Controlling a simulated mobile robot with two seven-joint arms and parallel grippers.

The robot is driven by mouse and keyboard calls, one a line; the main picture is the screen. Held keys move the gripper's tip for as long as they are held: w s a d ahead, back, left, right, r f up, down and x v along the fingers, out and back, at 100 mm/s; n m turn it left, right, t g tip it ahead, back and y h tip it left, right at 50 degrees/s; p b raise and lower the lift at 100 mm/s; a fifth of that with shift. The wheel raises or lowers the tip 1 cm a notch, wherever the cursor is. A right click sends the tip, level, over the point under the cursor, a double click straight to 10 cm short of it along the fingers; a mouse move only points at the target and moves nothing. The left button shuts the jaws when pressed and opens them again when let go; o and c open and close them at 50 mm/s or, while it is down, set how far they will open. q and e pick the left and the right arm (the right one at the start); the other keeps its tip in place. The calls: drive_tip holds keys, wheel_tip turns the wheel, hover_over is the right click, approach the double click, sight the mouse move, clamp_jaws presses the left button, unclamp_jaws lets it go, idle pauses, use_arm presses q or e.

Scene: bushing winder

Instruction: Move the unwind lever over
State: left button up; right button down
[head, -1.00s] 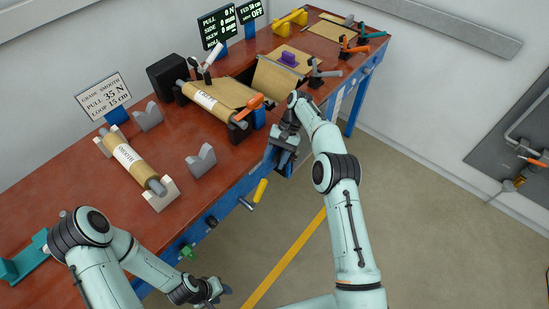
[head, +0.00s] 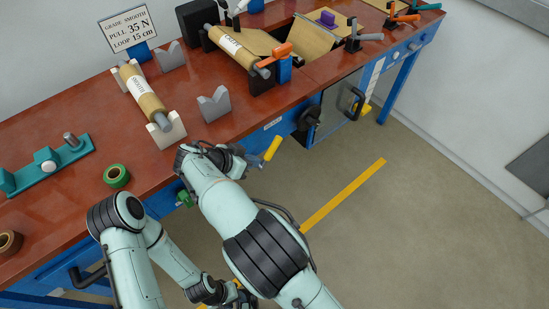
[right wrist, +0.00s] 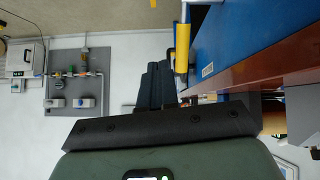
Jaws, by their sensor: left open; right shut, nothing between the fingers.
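An orange-handled lever (head: 275,54) stands beside the blue block at the front end of the labelled roll (head: 232,45); I cannot tell whether it is the unwind lever. Other levers, one grey (head: 367,37) and one orange (head: 405,18), stand farther right. My right gripper (head: 240,158) is shut and empty at the table's front edge, just left of a yellow-handled crank (head: 271,148). Its dark fingers (right wrist: 155,88) show in the right wrist view, apart from the yellow handle (right wrist: 182,47). My left gripper (head: 232,292) is low, off the table front, open and partly hidden.
A green tape ring (head: 117,176) and a teal fixture (head: 48,165) are on the left. The floor to the right is clear.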

wheel_tip(320, 180, up, 2)
drive_tip(key=s+a+t+b, duration=0.1)
drive_tip(key=a+t, duration=0.1)
drive_tip(key=t, duration=0.1)
drive_tip(key=p, duration=0.1)
approach(273, 147)
drive_tip(key=shift+m, duration=0.3)
drive_tip(key=x, duration=0.6)
drive_tip(key=shift+w+d+f, duration=0.15)
drive_tip(key=shift+w+f, duration=0.05)
drive_tip(key=shift+f, duration=0.1)
use_arm(q)
drive_tip(key=shift+s+d+f, duration=0.2)
drive_tip(key=shift+d+f, duration=0.25)
drive_tip(key=shift+f, duration=0.1)
use_arm(e)
drive_tip(key=shift+d, duration=0.15)
